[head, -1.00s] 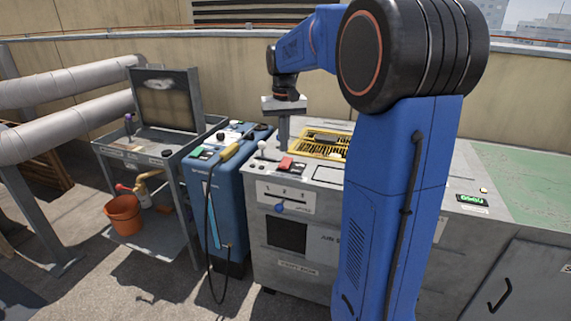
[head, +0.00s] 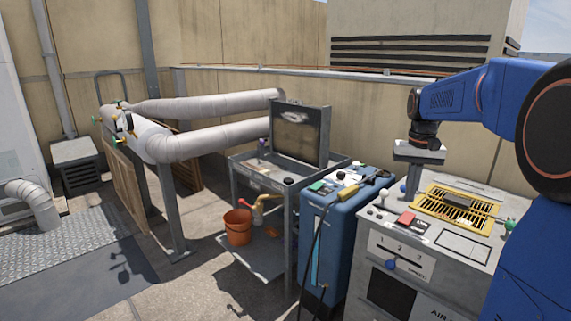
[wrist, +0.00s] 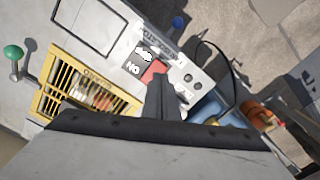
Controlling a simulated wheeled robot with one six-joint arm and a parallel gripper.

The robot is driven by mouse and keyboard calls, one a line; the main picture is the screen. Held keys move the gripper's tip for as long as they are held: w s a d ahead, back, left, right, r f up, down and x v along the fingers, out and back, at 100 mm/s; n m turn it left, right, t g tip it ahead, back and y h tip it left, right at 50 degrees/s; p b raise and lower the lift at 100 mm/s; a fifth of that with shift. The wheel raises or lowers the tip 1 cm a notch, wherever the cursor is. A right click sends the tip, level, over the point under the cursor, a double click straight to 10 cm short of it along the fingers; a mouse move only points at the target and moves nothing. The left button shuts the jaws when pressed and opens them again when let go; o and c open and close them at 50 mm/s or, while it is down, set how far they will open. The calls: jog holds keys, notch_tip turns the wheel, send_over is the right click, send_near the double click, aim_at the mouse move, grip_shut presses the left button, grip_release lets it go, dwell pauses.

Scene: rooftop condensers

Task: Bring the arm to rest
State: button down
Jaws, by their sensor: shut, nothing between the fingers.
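My gripper (head: 411,183) hangs from my blue arm at the right of the head view, pointing down above the back left part of the grey control cabinet (head: 446,289). Its fingers are together and hold nothing. In the wrist view the shut fingers (wrist: 163,95) stand over the cabinet top, near the red switch (wrist: 153,72) and the yellow grille (wrist: 66,90). I cannot tell from these views how far the fingertips are above the cabinet.
The blue machine (head: 335,225) stands left of the cabinet. Left of it is a grey cart (head: 286,240) with an upright panel (head: 301,135) and an orange bucket (head: 238,228). Large pipes (head: 215,145) run behind. A green-knobbed lever (wrist: 13,53) rises from the cabinet.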

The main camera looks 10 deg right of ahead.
jog(key=s+a+f+n+t, duration=0.1)
jog(key=s+a, duration=0.4)
jog(key=s, duration=0.3)
jog(key=s+a+n+t, duration=0.1)
jog(key=s+a, duration=0.4)
jog(key=s, duration=0.3)
jog(key=s+a+f+n+t, duration=0.1)
jog(key=s+a+f, duration=0.1)
jog(key=s+f, duration=0.2)
jog(key=s+a+f+n+t, duration=0.1)
jog(key=s+a+f, duration=0.2)
jog(key=s, duration=0.6)
jog(key=shift+s+f+t, duration=0.3)
jog(key=shift+f, duration=0.6)
jog(key=shift+w+a+r, duration=0.1)
jog(key=shift+r, duration=0.05)
